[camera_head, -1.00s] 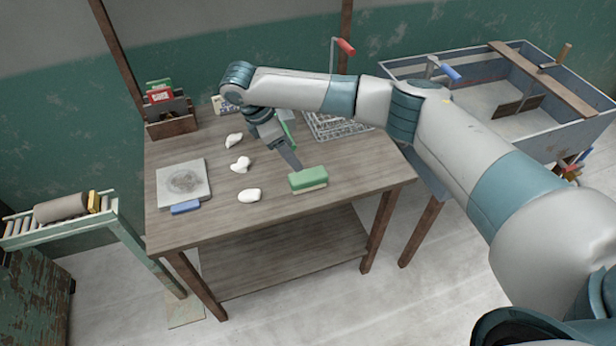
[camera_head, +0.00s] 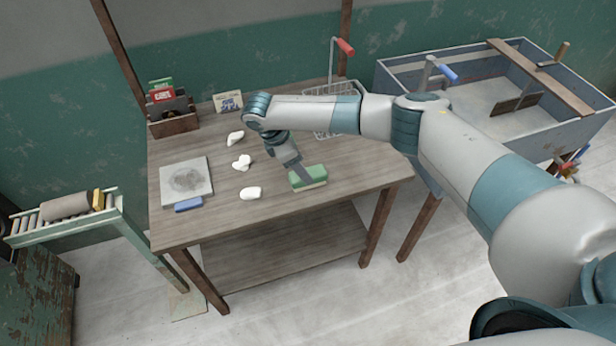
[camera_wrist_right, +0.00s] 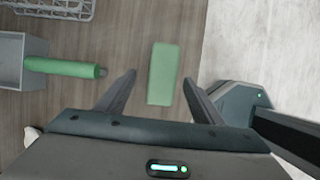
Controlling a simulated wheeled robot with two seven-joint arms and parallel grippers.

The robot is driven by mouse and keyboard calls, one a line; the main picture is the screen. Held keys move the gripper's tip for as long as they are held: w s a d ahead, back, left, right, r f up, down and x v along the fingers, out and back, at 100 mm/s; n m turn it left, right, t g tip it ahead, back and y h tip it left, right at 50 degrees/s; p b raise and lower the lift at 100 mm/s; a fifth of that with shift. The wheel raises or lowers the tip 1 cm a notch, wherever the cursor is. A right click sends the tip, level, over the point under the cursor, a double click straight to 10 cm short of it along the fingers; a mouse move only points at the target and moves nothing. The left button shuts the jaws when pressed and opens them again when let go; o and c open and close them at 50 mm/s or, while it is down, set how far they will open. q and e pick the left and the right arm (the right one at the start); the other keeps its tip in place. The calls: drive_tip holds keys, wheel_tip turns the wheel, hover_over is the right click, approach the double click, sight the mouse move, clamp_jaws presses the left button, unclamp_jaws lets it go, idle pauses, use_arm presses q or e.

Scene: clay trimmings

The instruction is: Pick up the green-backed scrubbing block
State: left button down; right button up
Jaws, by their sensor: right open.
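The green-backed scrubbing block (camera_head: 310,178), with a paler lower layer, lies on the wooden table (camera_head: 230,220) near its front right edge. My right gripper (camera_head: 297,174) points down just at the block's far left side in the head view. In the right wrist view, the block (camera_wrist_right: 162,75) shows its green top, lying lengthwise between the spread fingers of the right gripper (camera_wrist_right: 160,85). The fingers are open, with a gap on each side of the block. I cannot tell their height above it. My left gripper is out of view.
Several white lumps (camera_head: 251,193) lie left of the block. A grey slab (camera_head: 186,181) and blue block (camera_head: 188,204) are at the table's left. A wire basket (camera_head: 345,92) stands at the back. A grey box with a green handle (camera_wrist_right: 62,68) shows in the wrist view.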

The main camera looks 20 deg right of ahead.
sight(318, 173)
drive_tip(key=shift+s+d+f+p, duration=0.1)
drive_tip(key=shift+d+f+p, duration=0.05)
drive_tip(key=shift+f+p, duration=0.15)
drive_tip(key=p+x, duration=0.1)
drive_tip(key=x, duration=0.2)
drive_tip(key=shift+s, duration=0.2)
drive_tip(key=shift+d+f, duration=0.1)
drive_tip(key=shift+f, duration=0.45)
drive_tip(key=shift+f, duration=0.25)
drive_tip(key=c, duration=1.2)
